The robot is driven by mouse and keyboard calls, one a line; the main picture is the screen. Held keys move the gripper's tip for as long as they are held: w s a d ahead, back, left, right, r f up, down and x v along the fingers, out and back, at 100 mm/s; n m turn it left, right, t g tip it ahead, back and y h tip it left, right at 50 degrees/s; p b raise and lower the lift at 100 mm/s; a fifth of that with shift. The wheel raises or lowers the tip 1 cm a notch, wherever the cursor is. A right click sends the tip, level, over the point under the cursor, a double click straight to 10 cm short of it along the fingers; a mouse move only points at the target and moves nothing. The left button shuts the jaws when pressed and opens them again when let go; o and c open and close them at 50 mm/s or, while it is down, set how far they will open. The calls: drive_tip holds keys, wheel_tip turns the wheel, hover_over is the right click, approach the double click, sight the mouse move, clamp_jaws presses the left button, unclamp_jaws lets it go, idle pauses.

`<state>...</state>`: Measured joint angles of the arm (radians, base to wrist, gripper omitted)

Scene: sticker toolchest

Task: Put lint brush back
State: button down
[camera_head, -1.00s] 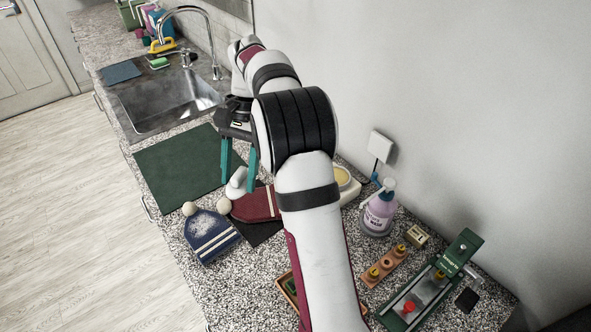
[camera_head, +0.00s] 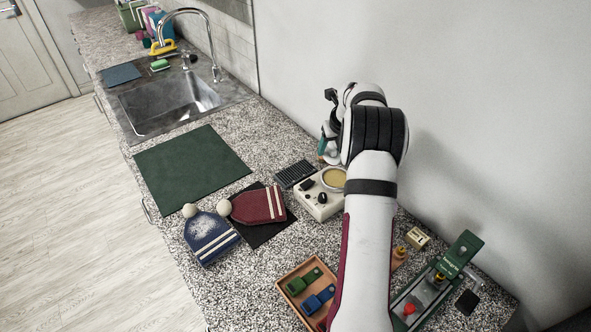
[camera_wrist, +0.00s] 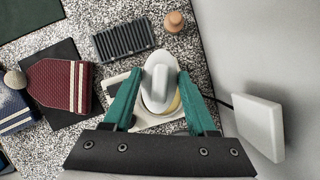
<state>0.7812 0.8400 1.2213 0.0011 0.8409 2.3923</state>
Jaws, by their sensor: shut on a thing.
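The lint brush (camera_wrist: 158,88), a white oval with a raised grip, is between the teal fingers of my gripper (camera_wrist: 160,76) in the wrist view. The gripper is shut on it. In the head view my gripper (camera_head: 324,144) is near the wall, mostly hidden behind my arm. A black ribbed pad (camera_head: 294,174) lies on the counter, left of the gripper; it also shows in the wrist view (camera_wrist: 124,41), up and left of the brush. A red knit hat (camera_head: 258,205) lies on a black mat (camera_head: 268,231), beside a blue hat (camera_head: 212,238) with pale specks.
A white device with a yellow dish (camera_head: 318,206) stands below the held brush. A white wall box (camera_wrist: 259,127) is close on the right. A small wooden knob (camera_wrist: 174,23) stands near the pad. A tray (camera_head: 284,287) and green press (camera_head: 462,252) are nearer.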

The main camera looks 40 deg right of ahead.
hover_over(294, 169)
drive_tip(key=s, duration=0.2)
drive_tip(key=f, duration=0.6)
drive_tip(key=shift+w+a+f, duration=0.1)
drive_tip(key=shift+w+f, duration=0.1)
drive_tip(key=shift+w, duration=0.05)
wheel_tip(294, 169, down, 4)
drive_tip(key=shift+w+a+f, duration=0.1)
drive_tip(key=shift+w, duration=0.05)
drive_tip(key=shift+c, duration=1)
unclamp_jaws()
